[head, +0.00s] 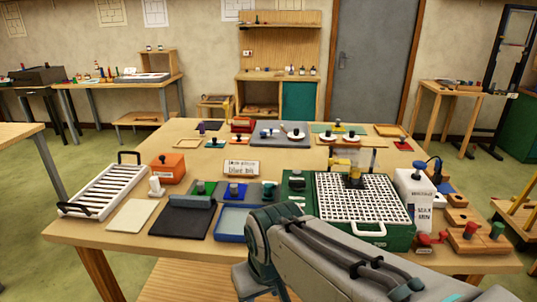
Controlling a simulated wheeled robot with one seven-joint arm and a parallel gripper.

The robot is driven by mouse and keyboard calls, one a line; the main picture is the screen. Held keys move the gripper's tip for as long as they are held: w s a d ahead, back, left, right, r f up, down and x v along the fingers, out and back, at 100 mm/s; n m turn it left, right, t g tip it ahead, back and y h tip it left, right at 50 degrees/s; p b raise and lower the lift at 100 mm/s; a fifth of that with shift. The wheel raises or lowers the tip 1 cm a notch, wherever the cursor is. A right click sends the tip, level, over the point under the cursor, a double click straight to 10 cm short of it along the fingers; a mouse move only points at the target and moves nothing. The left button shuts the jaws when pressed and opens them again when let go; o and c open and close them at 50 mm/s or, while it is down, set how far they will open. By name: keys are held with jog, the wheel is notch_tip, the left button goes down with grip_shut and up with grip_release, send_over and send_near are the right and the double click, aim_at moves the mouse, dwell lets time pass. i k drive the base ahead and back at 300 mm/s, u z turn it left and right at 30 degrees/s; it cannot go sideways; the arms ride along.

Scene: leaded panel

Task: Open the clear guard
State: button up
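A green machine (297,190) with a white grid top (385,205) stands at the front right of the table. A white loop handle (368,229) is on its front edge. A yellow and black part (354,179) stands near the back of the grid. What looks like a thin, see-through guard (367,158) stands around or behind that part; its outline is faint, and I cannot tell whether it is raised or lowered. My grey arm crosses the foreground below the machine. My gripper is not in view.
A white bottle-like unit (412,185) and wooden blocks with knobs (476,238) stand right of the machine. A blue tray (232,223), a dark mat (181,222) and a white slatted rack (103,190) lie left. Small items fill the table's back.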

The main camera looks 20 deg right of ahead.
aim_at(331, 162)
jog(key=z, duration=0.05)
jog(key=i, duration=0.9)
jog(key=z, duration=0.45)
